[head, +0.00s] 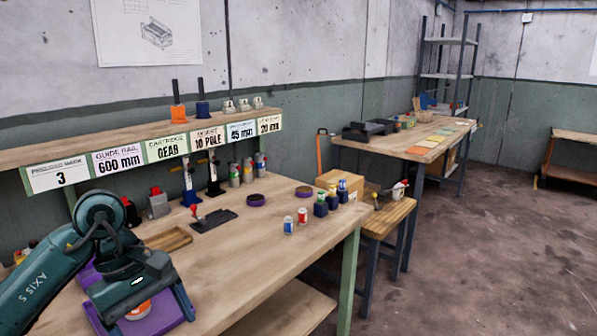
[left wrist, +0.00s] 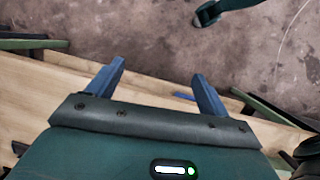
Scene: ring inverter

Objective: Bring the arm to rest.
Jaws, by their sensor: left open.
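My left arm comes in at the lower left of the head view, bent over the near end of the workbench (head: 262,235). My left gripper (head: 146,300) is low there, over or beside a purple tray (head: 165,318); the exact gap cannot be told. In the left wrist view the two blue fingers of the left gripper (left wrist: 156,84) stand wide apart with nothing held between them. Beyond them are pale wood and the brown floor. An orange and white item (head: 140,311) shows just under the gripper in the head view. My right gripper is not in view.
A labelled shelf (head: 150,146) runs along the back.

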